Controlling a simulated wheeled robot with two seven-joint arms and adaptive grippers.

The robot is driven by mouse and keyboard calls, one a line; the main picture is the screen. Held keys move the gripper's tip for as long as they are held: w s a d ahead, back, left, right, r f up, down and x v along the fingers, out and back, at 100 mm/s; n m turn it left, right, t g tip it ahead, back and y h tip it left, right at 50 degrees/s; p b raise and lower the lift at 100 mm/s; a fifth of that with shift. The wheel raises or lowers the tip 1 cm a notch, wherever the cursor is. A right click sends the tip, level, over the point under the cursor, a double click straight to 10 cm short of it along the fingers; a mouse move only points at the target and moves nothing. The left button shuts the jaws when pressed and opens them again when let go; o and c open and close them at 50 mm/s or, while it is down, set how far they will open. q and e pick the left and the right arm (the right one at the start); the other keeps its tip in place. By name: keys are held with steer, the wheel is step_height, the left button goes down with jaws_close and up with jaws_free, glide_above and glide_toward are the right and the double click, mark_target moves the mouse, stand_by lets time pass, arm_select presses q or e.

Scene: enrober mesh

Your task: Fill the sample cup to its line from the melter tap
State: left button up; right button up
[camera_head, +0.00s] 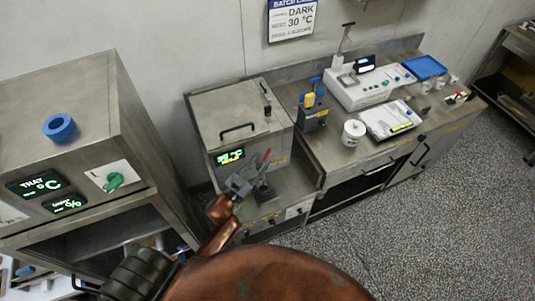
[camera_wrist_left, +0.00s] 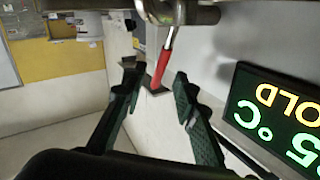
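The melter (camera_head: 240,115) is a steel box with a lit green display (camera_head: 230,156). Its tap has a red lever (camera_head: 266,155), which also shows in the left wrist view (camera_wrist_left: 163,66) below a metal fitting (camera_wrist_left: 175,12). My left gripper (camera_head: 258,164) is at the tap front. In the left wrist view its green fingers (camera_wrist_left: 156,82) are apart, with the lever's end in line with the gap; I cannot tell whether it is between them. They touch nothing visibly. I cannot identify the sample cup or its line for certain. My right gripper is not in view.
A steel cabinet (camera_head: 75,110) stands left.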

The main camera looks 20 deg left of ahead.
mark_target(266, 156)
arm_select(q)
steer(key=shift+w+d, duration=0.25)
steer(key=shift+w, duration=0.85)
steer(key=shift+w+d, duration=0.2)
steer(key=shift+w, duration=0.85)
jaws_close()
